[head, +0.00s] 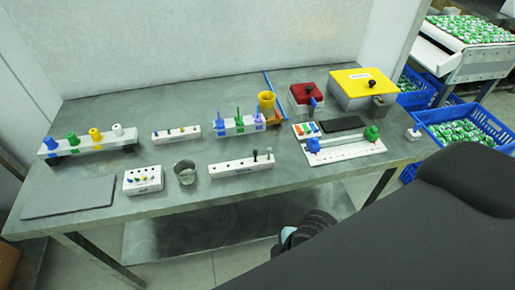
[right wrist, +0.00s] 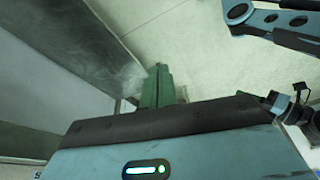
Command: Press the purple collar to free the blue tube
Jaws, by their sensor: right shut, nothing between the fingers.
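A white block (head: 228,132) stands at the back middle of the table. It holds slim upright tubes, a blue tube (head: 219,118) at its left and a green one (head: 239,113) in the middle, with another blue one at the right. Small purple collars (head: 241,127) sit around the tube bases; fine detail is too small to tell. In the right wrist view my right gripper (right wrist: 157,72) has its greenish fingers together, empty and away from the block, with floor behind. My left gripper is in neither view.
The grey table (head: 130,215) also carries a rack of coloured plugs (head: 95,146), a metal cup (head: 185,173), a yellow funnel (head: 267,102), red (head: 305,92) and yellow-lidded (head: 363,80) boxes, and a white tray (head: 350,153). Blue crates (head: 485,113) stand right. The front left edge has a grey mat (head: 70,197).

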